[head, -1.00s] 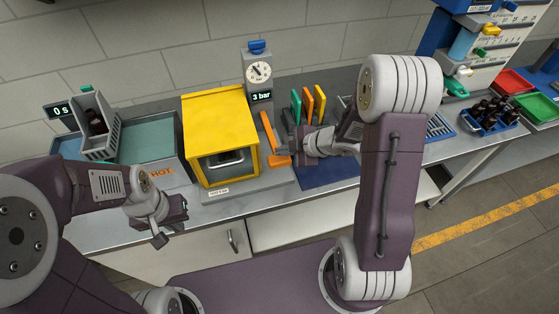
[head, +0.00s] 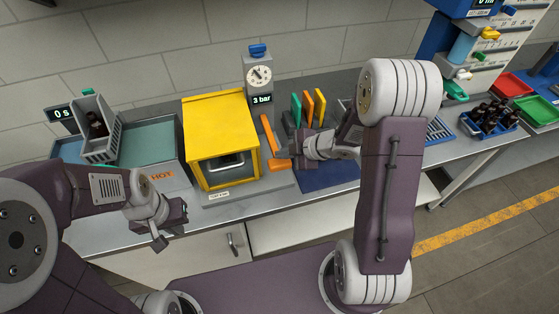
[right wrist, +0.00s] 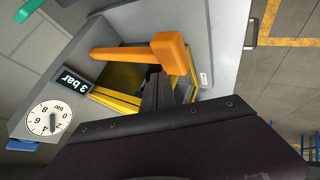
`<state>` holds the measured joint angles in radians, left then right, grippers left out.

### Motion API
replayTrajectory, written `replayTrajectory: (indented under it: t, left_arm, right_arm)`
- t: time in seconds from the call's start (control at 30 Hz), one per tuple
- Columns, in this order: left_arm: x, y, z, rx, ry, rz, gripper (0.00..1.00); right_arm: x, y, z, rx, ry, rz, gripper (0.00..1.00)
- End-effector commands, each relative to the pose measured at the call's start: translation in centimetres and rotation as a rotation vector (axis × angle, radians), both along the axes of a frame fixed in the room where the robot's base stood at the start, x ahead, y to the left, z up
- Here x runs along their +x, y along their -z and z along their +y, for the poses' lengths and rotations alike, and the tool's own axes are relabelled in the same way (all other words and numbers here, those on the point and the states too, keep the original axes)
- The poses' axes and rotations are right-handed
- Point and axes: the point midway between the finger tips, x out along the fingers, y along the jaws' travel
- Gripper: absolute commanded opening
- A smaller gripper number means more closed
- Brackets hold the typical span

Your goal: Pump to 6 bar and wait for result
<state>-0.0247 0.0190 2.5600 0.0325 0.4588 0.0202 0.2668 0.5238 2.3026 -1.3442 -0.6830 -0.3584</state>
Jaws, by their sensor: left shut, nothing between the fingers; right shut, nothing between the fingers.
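The pressure gauge (head: 259,75) stands behind the yellow box (head: 219,125), with a blue knob on top. Its display (head: 262,99) reads 3 bar. The orange pump lever (head: 270,136) leans beside the box's right side; in the right wrist view the lever (right wrist: 125,53) ends in a thick orange handle. My right gripper (head: 298,147) is shut and empty, right beside the handle; in the right wrist view its dark fingers (right wrist: 157,92) are near or touching the handle, I cannot tell which. My left gripper (head: 174,225) is shut and empty, in front of the counter at the left.
A grey basket (head: 95,130) with a dark bottle hangs by a teal bath marked HOT (head: 162,176); a display (head: 60,114) there reads 0 s. Green and orange upright handles (head: 308,107) stand right of the gauge. A blue crate of bottles (head: 487,122) is far right.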

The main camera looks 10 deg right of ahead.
Motion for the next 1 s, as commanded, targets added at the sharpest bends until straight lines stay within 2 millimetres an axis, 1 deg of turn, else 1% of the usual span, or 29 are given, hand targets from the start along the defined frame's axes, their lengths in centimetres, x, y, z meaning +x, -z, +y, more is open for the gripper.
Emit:
replayTrajectory:
  t: [0.77, 1.0]
  left_arm:
    - [0.0, 0.01, 0.0, 0.0, 0.0, 0.0, 0.0]
    - [0.0, 0.59, 0.0, 0.0, 0.0, 0.0, 0.0]
  right_arm:
    - [0.0, 0.01, 0.01, 0.0, 0.0, 0.0, 0.0]
    - [-0.01, 0.82, 0.01, 0.001, 0.001, 0.001, 0.0]
